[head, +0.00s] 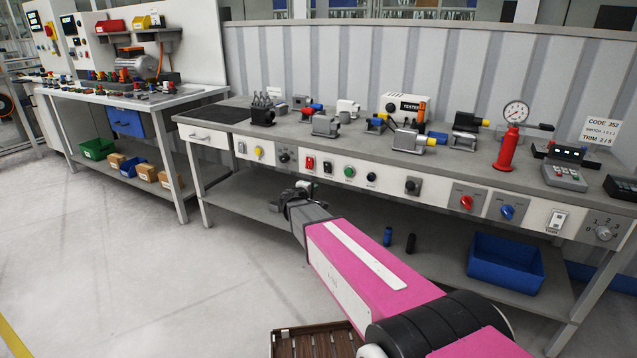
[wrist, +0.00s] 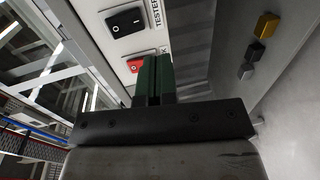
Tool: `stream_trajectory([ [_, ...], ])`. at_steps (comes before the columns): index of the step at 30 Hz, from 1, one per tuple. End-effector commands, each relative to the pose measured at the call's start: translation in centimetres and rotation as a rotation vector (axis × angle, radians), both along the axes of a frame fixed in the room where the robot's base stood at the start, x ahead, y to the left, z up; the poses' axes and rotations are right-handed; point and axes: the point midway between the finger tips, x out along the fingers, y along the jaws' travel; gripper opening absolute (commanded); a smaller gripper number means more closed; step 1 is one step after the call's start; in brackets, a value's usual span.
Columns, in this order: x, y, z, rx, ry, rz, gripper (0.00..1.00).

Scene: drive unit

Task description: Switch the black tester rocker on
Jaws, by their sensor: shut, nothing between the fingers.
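The black tester rocker (head: 328,166) is on the white front panel of the long bench in the head view. In the wrist view the black rocker (wrist: 126,20) sits on a white plate beside the partly visible label "TESTER". I cannot tell which side of it is pressed in. A red rocker (head: 310,163) is just left of it; this also shows in the wrist view (wrist: 134,65), nearer the fingers. My gripper (wrist: 154,60) is shut and empty, its dark green fingers beside the red rocker and apart from the black one. In the head view my gripper (head: 301,187) is just below the panel.
A green button (head: 349,172) and a black knob (head: 371,177) lie right of the rocker. A small black knob (head: 284,157) is to the left. The bench's lower shelf (head: 260,205) runs below the panel. A blue bin (head: 505,263) stands on it at right.

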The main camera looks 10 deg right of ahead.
Motion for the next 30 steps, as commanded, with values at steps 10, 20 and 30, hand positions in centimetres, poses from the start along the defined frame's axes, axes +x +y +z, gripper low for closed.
stream_trajectory([
  [10, -2.5, 1.8, -0.5, 0.000, 0.000, 0.000, 0.00],
  [20, -2.5, 1.8, -0.5, 0.001, 0.000, -0.001, 0.00],
  [30, -7.7, -3.6, -3.4, 0.222, 0.101, -0.191, 0.00],
])
